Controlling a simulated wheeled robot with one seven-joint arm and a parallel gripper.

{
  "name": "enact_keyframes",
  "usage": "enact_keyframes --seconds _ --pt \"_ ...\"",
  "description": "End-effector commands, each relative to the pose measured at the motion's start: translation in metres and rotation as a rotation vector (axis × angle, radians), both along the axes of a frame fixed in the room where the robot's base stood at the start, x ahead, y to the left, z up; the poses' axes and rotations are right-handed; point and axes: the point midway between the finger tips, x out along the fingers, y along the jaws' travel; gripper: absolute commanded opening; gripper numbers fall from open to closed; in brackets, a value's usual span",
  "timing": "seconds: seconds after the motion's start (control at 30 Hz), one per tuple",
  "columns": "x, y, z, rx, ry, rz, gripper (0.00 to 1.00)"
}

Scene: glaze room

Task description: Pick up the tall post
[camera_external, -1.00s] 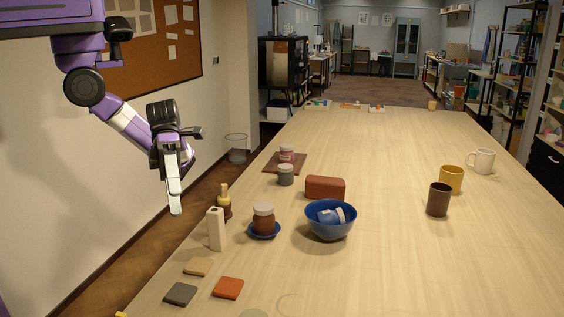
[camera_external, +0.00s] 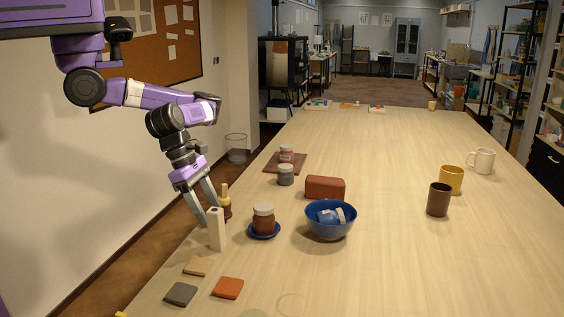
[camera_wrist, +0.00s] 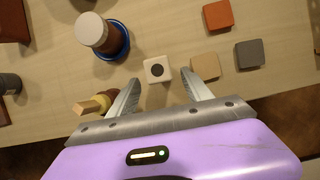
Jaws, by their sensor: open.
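The tall post (camera_external: 216,232) is a cream, square-sided block standing upright near the table's left edge. In the wrist view its square top with a dark round hole (camera_wrist: 157,69) shows between my fingertips, closer to the left one. My gripper (camera_external: 207,216) is open and points down at the post's upper end. In the wrist view my gripper (camera_wrist: 168,76) has a finger on either side of the post top. I cannot tell whether a finger touches it.
Tan (camera_external: 198,266), grey (camera_external: 181,293) and orange (camera_external: 229,288) tiles lie in front. A blue bowl (camera_external: 331,227) stands farther right.

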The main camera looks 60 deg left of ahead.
Motion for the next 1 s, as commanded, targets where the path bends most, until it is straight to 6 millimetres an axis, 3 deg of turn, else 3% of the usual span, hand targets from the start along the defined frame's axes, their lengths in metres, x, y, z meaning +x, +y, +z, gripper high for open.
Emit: enact_keyframes --seconds 0.4,0.7,0.77,1.0 --pt "0.013 -0.015 -0.046 -0.003 0.003 0.003 0.58" --pt "0.015 -0.016 -0.052 -0.004 0.001 0.001 0.58" --pt "0.015 -0.016 -0.052 -0.004 0.001 0.001 0.5" --pt "0.015 -0.016 -0.052 -0.004 0.001 0.001 0.03"
